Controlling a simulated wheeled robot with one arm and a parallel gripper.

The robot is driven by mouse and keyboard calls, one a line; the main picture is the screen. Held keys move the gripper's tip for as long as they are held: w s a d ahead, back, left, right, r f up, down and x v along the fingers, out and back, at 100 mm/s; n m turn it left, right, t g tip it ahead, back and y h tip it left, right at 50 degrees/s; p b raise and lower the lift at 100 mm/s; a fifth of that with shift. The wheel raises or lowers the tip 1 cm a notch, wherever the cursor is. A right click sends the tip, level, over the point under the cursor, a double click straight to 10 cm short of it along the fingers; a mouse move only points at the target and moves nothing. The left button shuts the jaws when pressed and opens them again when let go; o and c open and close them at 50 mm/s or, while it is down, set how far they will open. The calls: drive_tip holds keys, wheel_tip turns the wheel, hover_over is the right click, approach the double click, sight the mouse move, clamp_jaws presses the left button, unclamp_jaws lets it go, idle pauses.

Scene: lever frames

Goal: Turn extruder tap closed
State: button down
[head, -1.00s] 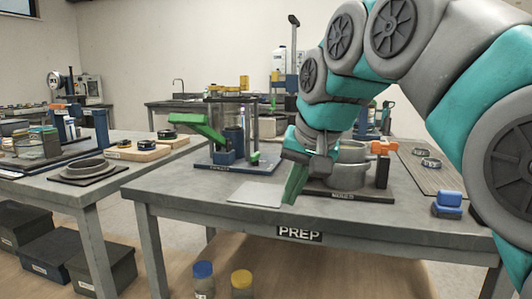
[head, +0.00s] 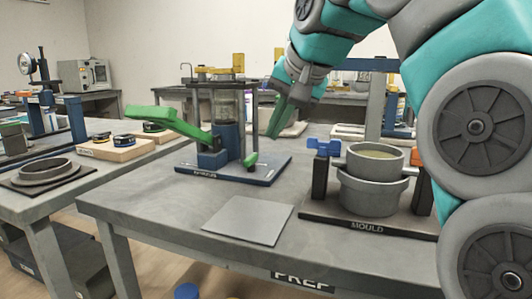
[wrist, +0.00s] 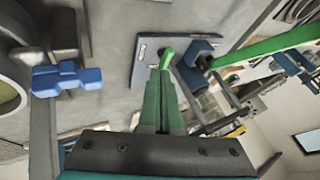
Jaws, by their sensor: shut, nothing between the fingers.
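The extruder (head: 232,172) stands on a blue base plate on the prep table, with a clear cylinder, blue blocks and a long green lever (head: 165,122) pointing left. Its small green tap handle (head: 251,160) is low at the right side of the blue column. My gripper (head: 272,136) has green fingers, is shut and empty, and hangs above and right of the tap in the head view. In the wrist view the fingers (wrist: 160,92) point towards the tap handle (wrist: 167,57); their tips lie close to it in the picture, but I cannot tell contact there.
The mould (head: 375,175) with a blue clamp handle (head: 323,147) stands right of the extruder. A flat grey plate (head: 248,220) lies in front. A side table (head: 40,195) at left holds a ring and wooden blocks. The front left tabletop is clear.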

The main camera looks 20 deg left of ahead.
approach(253, 171)
drive_tip(key=x, duration=0.4)
drive_tip(key=shift+w+a+f, duration=0.1)
drive_tip(key=shift+w+f, duration=0.1)
drive_tip(key=shift+f, duration=0.1)
drive_tip(key=shift+s+a, duration=0.1)
drive_tip(key=shift+a, duration=0.05)
idle(0.5)
